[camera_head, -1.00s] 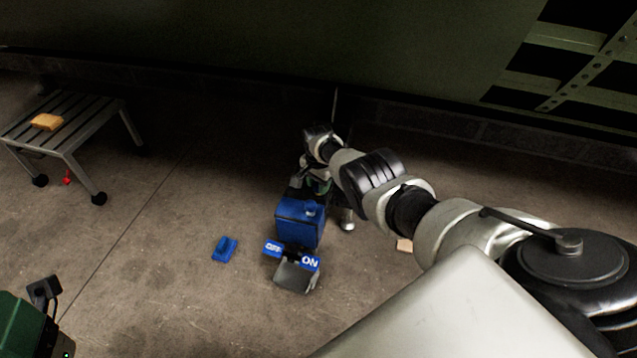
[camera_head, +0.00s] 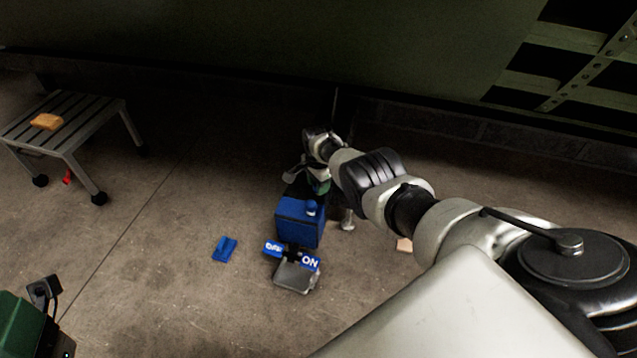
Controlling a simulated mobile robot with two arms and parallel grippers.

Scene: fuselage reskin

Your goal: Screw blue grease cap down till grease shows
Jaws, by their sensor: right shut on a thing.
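A blue box-shaped machine (camera_head: 300,223) stands on the floor in the middle, with a small round blue knob (camera_head: 311,207) on its top. I cannot tell whether this knob is the grease cap. My right arm reaches in from the lower right to just behind the box. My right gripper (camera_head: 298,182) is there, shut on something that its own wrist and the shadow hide. It is apart from the blue knob. No grease can be made out. My left gripper is not in view.
In front of the box is a switch plate (camera_head: 297,277) with blue OFF and ON labels. A small blue part (camera_head: 224,249) lies on the floor to its left. A slatted bench (camera_head: 75,118) with an orange block (camera_head: 47,122) stands at far left. The floor between is clear.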

